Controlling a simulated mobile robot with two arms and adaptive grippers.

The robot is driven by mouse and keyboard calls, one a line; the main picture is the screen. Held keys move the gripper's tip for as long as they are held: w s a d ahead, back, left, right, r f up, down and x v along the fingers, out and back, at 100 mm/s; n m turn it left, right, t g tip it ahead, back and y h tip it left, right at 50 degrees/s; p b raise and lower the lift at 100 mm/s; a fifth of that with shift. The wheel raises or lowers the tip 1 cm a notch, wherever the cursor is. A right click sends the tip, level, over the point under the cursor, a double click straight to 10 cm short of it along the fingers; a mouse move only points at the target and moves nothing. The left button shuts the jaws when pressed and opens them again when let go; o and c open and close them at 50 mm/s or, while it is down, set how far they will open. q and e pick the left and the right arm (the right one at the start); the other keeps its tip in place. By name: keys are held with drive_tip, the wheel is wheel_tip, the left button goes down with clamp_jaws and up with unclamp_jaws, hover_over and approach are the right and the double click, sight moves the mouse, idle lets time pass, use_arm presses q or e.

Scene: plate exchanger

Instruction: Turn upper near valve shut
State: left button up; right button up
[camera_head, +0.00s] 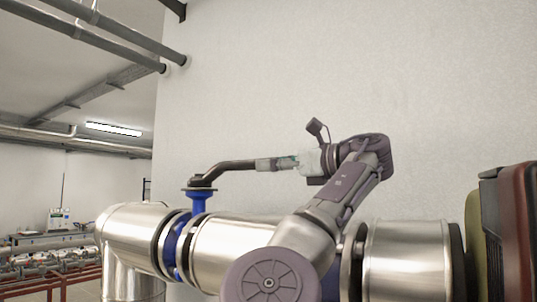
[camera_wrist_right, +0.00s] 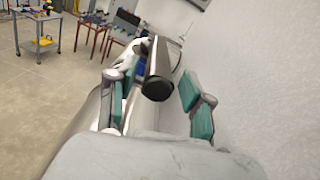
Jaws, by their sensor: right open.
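The upper near valve has a blue body (camera_head: 184,243) set in a shiny metal pipe and a blue stem on top. Its dark lever handle (camera_head: 235,166) runs from the stem to the right, roughly along the pipe. My right gripper (camera_head: 264,165) comes from the right at the handle's free end. In the right wrist view, the handle's round dark end (camera_wrist_right: 157,88) shows between the two green-padded fingers of my right gripper (camera_wrist_right: 152,82). The fingers stand apart with gaps on both sides. My left gripper is in neither view.
The wide metal pipe (camera_head: 237,245) runs below my right arm, with a white wall (camera_head: 350,70) close behind. A dark red plate block (camera_head: 520,230) stands at the right edge. Tables and a cart (camera_wrist_right: 38,35) are far off on open floor.

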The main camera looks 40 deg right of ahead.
drive_tip(key=shift+x, duration=0.8)
drive_tip(key=shift+a, duration=0.15)
drive_tip(key=shift+s, duration=0.1)
drive_tip(key=shift+c, duration=1)
clamp_jaws()
